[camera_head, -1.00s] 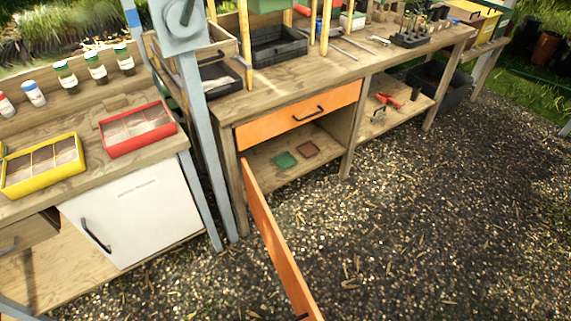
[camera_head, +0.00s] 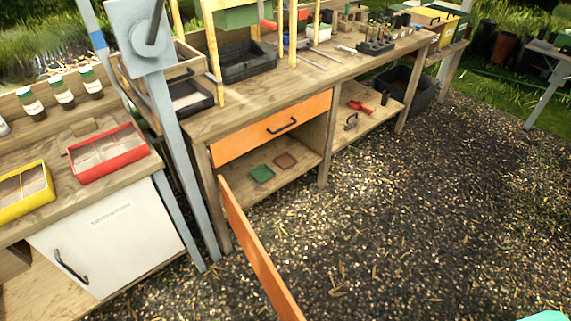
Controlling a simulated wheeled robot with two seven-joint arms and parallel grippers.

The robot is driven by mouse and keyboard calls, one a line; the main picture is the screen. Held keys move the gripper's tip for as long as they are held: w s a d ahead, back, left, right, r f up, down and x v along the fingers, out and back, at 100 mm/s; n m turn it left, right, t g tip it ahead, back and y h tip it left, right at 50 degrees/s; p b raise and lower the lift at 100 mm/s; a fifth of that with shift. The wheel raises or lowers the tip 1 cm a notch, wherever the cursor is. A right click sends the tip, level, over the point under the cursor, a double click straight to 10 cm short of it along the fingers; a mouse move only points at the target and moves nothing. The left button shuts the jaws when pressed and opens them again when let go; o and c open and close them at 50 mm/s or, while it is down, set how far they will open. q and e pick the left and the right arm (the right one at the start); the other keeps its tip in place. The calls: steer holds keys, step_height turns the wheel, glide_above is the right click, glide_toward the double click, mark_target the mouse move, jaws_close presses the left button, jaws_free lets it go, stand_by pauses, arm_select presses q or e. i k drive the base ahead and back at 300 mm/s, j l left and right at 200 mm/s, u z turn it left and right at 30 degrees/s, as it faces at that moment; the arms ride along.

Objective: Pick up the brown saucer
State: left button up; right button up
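The brown saucer (camera_head: 285,160) is a small square piece lying flat on the lower shelf of the wooden bench, inside the open cupboard below the orange drawer. A green saucer (camera_head: 262,174) lies just to its left and nearer the front, apart from it.
The open orange door (camera_head: 259,256) juts out in front of the cupboard's left side. The orange drawer (camera_head: 273,127) above is shut. A grey post (camera_head: 188,170) stands left of the cupboard. The gravel (camera_head: 420,210) in front and right is clear.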

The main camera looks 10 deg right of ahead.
mark_target(286, 161)
steer(key=i+l, duration=0.1)
steer(key=l, duration=0.35)
steer(key=i+l, duration=0.15)
steer(key=l, duration=0.3)
steer(key=i+l+u, duration=0.1)
steer(key=l, duration=0.35)
steer(key=i+l, duration=0.1)
steer(key=l, duration=0.35)
